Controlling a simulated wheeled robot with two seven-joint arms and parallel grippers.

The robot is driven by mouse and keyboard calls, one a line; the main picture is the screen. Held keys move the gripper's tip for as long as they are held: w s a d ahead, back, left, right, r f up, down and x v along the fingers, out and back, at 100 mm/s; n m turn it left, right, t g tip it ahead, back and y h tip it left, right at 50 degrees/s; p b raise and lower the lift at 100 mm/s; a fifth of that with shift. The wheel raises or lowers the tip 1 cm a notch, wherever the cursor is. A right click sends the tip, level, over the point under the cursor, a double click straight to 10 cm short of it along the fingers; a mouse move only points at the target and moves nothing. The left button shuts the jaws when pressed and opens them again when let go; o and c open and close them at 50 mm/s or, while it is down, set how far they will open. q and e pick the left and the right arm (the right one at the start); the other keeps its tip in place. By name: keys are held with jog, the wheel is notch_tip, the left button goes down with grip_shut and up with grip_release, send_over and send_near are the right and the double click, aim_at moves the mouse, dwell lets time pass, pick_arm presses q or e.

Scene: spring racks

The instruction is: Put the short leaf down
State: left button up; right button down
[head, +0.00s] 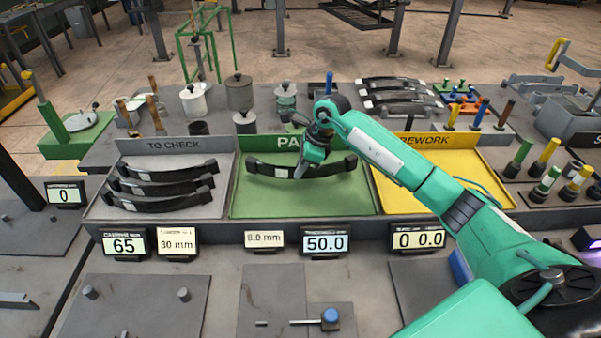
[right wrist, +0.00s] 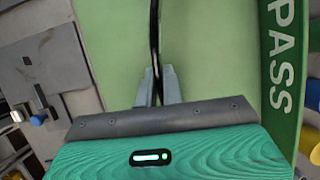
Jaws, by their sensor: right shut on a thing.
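My right gripper (head: 312,158) is shut on a dark, slightly curved leaf (head: 342,166) with a pale mark near its middle. The leaf lies crosswise within the green PASS tray (head: 300,200). I cannot tell whether it touches the tray floor or hangs just above it. In the right wrist view the leaf (right wrist: 155,35) shows edge-on as a thin dark strip between the two grey fingertips of the gripper (right wrist: 158,82), with the green floor around it. My left gripper is out of view.
The grey TO CHECK tray (head: 104,205) at left holds several dark leaves. The yellow REWORK tray (head: 450,195) at right looks empty where it shows past my arm. More leaves (head: 398,95) stand behind it. Displays (head: 325,242) line the front; the green tray's front part is free.

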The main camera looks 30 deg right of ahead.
jog(key=shift+f+p, duration=0.3)
jog(key=shift+f, duration=0.8)
jog(key=shift+f, duration=0.1)
jog(key=c, duration=1.5)
grip_release()
jog(key=shift+f, duration=0.1)
jog(key=shift+c, duration=0.2)
